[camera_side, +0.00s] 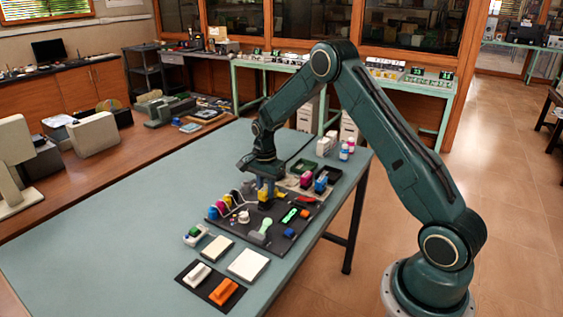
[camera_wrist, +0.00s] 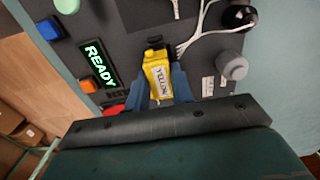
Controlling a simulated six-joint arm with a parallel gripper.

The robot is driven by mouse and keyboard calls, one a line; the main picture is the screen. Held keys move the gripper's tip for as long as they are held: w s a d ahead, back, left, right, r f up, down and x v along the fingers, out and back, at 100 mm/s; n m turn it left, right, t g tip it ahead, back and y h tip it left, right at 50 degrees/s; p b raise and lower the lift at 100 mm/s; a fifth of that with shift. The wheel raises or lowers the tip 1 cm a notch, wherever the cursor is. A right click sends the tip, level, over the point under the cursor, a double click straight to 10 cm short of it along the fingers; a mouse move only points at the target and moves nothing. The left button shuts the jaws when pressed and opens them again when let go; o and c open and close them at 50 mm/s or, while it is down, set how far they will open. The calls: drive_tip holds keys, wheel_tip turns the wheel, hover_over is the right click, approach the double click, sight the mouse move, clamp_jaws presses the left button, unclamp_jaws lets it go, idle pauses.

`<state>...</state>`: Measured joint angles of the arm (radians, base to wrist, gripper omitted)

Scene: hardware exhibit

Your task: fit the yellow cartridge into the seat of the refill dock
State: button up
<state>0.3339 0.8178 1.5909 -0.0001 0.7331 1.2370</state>
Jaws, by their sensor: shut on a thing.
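The yellow cartridge (camera_wrist: 157,77), labelled YELLOW, is between the two blue fingers of my gripper (camera_wrist: 160,90) in the wrist view. My gripper (camera_side: 266,190) is shut on it. In the side view the yellow cartridge (camera_side: 264,197) is low over the dark panel (camera_side: 245,248), which appears to be the refill dock. A small black fitting (camera_wrist: 154,42) shows just past the cartridge's far end. I cannot tell whether it is the seat, or whether the cartridge touches it. The cartridge's underside is hidden.
The panel carries a green READY display (camera_wrist: 97,63), a blue button (camera_wrist: 50,28), an orange button (camera_wrist: 88,85) and a grey knob (camera_wrist: 232,66). White cables (camera_wrist: 196,40) run near the cartridge. Magenta (camera_side: 306,180) and blue (camera_side: 321,185) pieces stand right of my gripper.

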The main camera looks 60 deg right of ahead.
drive_tip(key=shift+f, duration=0.65)
idle(0.8)
drive_tip(key=o, duration=1.3)
drive_tip(key=shift+r, duration=0.25)
drive_tip(key=shift+r, duration=3.55)
drive_tip(key=shift+r, duration=0.1)
